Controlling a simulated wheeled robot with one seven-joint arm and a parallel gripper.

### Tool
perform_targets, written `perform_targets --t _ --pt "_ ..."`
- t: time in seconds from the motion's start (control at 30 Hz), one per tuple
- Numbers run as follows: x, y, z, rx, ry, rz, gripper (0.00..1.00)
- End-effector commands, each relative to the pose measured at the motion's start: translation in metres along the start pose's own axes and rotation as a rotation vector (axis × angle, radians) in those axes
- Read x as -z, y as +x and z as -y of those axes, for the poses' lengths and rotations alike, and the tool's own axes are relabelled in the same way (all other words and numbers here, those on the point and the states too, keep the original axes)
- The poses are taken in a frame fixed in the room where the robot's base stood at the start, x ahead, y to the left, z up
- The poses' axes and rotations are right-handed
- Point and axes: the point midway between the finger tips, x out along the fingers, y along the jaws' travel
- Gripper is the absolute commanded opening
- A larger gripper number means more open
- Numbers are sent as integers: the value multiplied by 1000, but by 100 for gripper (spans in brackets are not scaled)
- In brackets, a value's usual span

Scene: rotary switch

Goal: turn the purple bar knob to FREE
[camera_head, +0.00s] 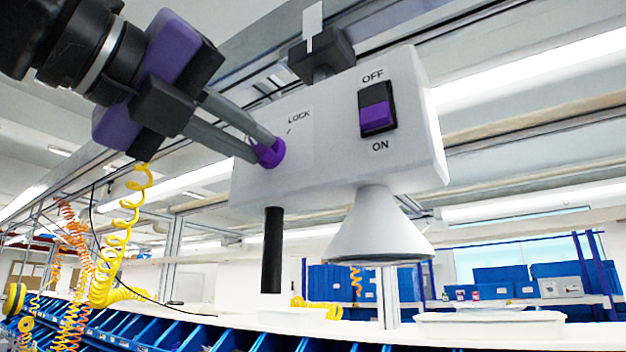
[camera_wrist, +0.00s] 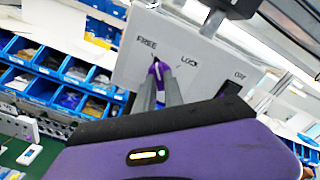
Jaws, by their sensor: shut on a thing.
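The purple bar knob (camera_head: 271,155) is on the front of a white box (camera_head: 335,160), below and left of the printed word LOCK (camera_head: 299,117). My gripper (camera_head: 263,149) comes in from the upper left, its two grey fingers shut on the knob. In the wrist view the knob (camera_wrist: 157,72) shows at the fingertips. The word FREE (camera_wrist: 146,42) is up and left of it, and LOCK (camera_wrist: 189,61) is to its right. The fingers cover part of the knob, and I cannot tell its exact pointing. FREE is hidden in the head view.
A purple and black rocker switch (camera_head: 377,109) marked OFF and ON sits right of the knob. A white cone (camera_head: 377,228) and a black rod (camera_head: 272,250) hang below the box. Blue bins (camera_head: 180,333) line the bench. Yellow coiled hoses (camera_head: 120,240) hang at the left.

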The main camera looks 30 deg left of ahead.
Motion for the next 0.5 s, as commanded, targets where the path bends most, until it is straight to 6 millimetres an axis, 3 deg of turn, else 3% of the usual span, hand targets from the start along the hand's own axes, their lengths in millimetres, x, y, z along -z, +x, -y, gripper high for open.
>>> perform_targets --t 0.5 --pt "-2 -1 0 1 -156 7 0"
